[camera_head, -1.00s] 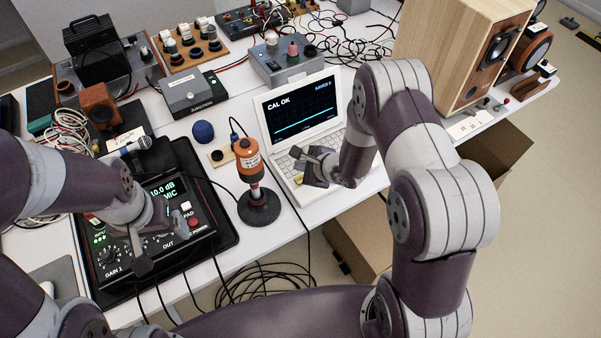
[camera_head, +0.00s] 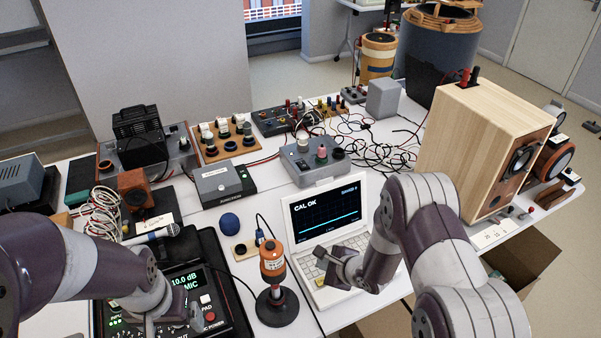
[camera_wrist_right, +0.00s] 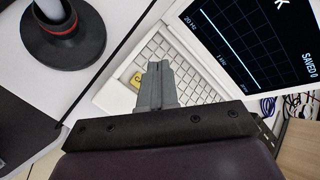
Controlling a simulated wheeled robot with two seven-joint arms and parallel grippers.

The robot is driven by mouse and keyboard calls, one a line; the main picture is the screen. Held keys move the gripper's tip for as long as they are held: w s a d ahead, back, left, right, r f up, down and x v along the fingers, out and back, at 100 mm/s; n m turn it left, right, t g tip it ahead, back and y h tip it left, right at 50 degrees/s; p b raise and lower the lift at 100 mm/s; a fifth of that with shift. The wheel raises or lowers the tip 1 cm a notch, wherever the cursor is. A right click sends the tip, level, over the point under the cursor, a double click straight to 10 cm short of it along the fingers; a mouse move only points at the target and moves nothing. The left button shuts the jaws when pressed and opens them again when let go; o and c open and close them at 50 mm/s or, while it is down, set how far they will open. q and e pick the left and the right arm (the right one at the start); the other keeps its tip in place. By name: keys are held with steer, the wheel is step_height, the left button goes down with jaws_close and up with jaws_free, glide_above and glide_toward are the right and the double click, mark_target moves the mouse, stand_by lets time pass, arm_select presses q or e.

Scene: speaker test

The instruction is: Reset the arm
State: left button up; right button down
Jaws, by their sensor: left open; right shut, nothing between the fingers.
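My left gripper (camera_head: 172,324) is open over the black preamp box (camera_head: 208,291), low in the head view; its lower part is cut off by the picture edge. My right gripper (camera_head: 326,262) is shut and empty above the keyboard of the white laptop (camera_head: 352,252). In the right wrist view its closed fingers (camera_wrist_right: 158,72) point over the keys (camera_wrist_right: 190,72), beside a yellow patch. The laptop screen (camera_head: 325,213) reads "CAL OK". An orange-bodied microphone (camera_head: 272,262) stands upright on a round black base (camera_head: 277,310), left of my right gripper.
A blue ball (camera_head: 229,222) sits left of the laptop. A grey junction box (camera_head: 216,183) and a grey knob box (camera_head: 313,160) stand behind. A wooden speaker (camera_head: 478,145) stands at the right. Cables cover the back. A cardboard box (camera_head: 527,262) is below the table's right side.

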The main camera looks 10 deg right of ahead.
steer(key=shift+s+d+f+n, duration=0.1)
steer(key=shift+f+n, duration=0.05)
steer(key=shift+n, duration=0.55)
steer(key=s+d+n+g+h, duration=0.1)
steer(key=n, duration=0.1)
steer(key=s+d+f+n+g, duration=0.1)
steer(key=s+n, duration=0.1)
steer(key=s+d+f+n+h, duration=0.1)
steer(key=s+n, duration=0.1)
steer(key=shift+d+f+g+h, duration=0.2)
steer(key=shift+f+g+h, duration=0.1)
steer(key=shift+g, duration=0.1)
steer(key=s+d+r+n+g+h, duration=0.1)
steer(key=s+r+n+g, duration=0.1)
steer(key=s+r+n, duration=0.5)
steer(key=s+r+n+g+h, duration=0.1)
steer(key=s+r+n, duration=0.5)
steer(key=r, duration=0.5)
steer(key=shift+s+d+r+n+g, duration=0.35)
steer(key=shift+s+n+g, duration=0.05)
steer(key=shift+s, duration=0.05)
steer(key=shift+s, duration=0.15)
